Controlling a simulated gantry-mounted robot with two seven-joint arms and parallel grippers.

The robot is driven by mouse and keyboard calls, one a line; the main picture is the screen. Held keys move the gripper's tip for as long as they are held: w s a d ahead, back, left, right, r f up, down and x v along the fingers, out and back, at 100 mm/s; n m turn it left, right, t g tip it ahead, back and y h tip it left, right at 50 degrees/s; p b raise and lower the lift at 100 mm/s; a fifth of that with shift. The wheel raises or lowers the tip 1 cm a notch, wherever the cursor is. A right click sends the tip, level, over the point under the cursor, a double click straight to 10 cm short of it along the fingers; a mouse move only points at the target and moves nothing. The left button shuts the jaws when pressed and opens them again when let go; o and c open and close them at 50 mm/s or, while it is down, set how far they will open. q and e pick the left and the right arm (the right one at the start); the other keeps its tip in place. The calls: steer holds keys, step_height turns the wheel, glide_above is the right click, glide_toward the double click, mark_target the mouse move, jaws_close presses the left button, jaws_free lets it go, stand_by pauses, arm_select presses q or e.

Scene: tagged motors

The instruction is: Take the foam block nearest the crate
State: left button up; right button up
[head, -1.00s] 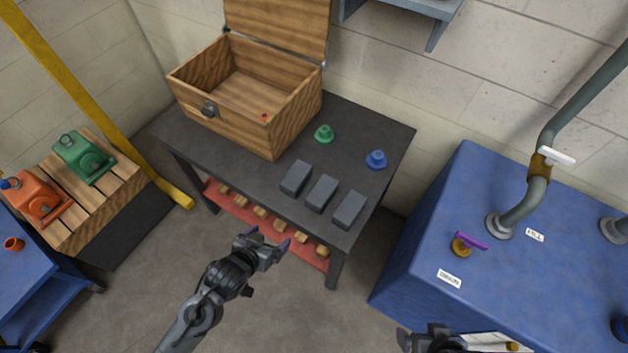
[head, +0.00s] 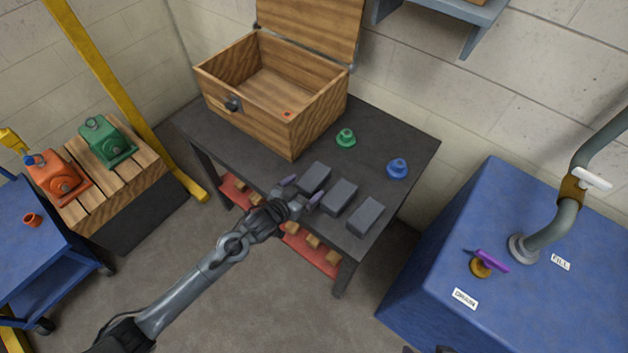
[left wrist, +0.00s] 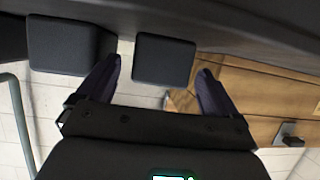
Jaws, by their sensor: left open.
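Three dark grey foam blocks lie in a row on the black table. The one nearest the crate is the left block (head: 315,177); the middle block (head: 339,197) and right block (head: 366,216) are farther off. The crate (head: 308,128) is an open wooden box with its lid up. My left gripper (head: 302,190) is open at the left block's near side. In the left wrist view, the nearest block (left wrist: 163,60) shows between the open fingers, with a gap on both sides; the crate (left wrist: 262,98) is at right. Only dark slivers of my right gripper show at the bottom edge.
A green knobbed piece (head: 345,138) and a blue one (head: 397,168) stand behind the blocks. The middle block (left wrist: 65,45) is close outside one finger in the left wrist view. A blue tank (head: 450,240) stands at right, a motor pallet (head: 125,190) at left.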

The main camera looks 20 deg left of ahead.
mark_target(312, 182)
arm_select(q)
steer(key=shift+w+f, duration=0.2)
steer(key=shift+w, duration=0.15)
steer(key=b+x, duration=0.2)
steer(key=x, duration=0.2)
steer(key=shift+w, duration=0.1)
steer(key=shift+c, duration=0.4)
steer(key=c, duration=0.9)
